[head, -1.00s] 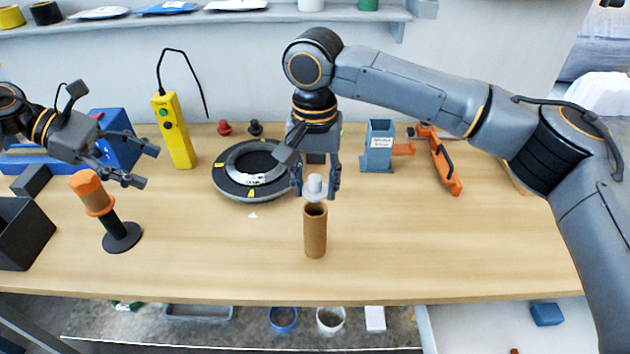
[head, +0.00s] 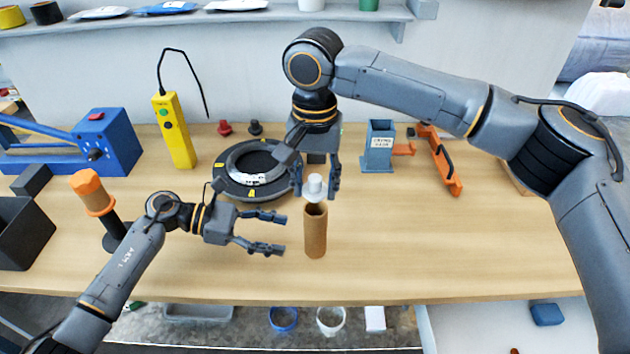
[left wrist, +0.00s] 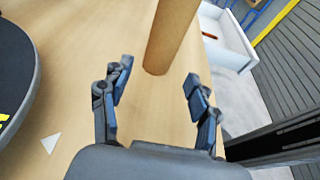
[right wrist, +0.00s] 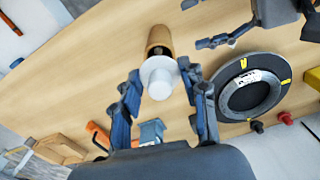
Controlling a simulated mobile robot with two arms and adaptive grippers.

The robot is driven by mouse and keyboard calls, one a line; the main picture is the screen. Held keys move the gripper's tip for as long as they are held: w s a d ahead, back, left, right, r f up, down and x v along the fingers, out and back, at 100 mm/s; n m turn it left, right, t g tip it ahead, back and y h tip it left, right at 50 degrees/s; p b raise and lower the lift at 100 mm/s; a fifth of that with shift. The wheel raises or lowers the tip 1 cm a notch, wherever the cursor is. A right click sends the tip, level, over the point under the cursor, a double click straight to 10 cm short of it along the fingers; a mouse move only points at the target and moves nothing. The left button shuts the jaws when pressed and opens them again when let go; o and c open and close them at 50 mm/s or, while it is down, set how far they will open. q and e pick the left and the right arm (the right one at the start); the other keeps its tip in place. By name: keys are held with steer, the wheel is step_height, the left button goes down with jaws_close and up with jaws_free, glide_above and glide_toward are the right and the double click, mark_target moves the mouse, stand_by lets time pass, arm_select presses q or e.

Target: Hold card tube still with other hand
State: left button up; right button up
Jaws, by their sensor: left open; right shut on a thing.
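The brown card tube (head: 315,232) stands upright on the table near its front edge. My left gripper (head: 284,232) is open and empty just left of the tube, its fingers pointing at it. In the left wrist view the tube (left wrist: 170,38) stands beyond the open fingertips (left wrist: 158,80), apart from them. My right gripper (head: 318,190) is above the tube, shut on a white-grey plug (head: 315,188). In the right wrist view the plug (right wrist: 159,76) is between the fingers in front of the tube's open end (right wrist: 159,42); I cannot tell whether it touches the tube.
A black ring-shaped turntable (head: 236,190) lies behind my left gripper. An orange roll on a black stand (head: 92,192) is at the left, partly behind my left arm. A yellow control box (head: 173,130) and a grey-blue holder (head: 378,148) stand behind. The table right of the tube is clear.

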mark_target(310, 240)
arm_select(q)
steer(key=shift+x, duration=3.9)
steer(key=c, duration=0.9)
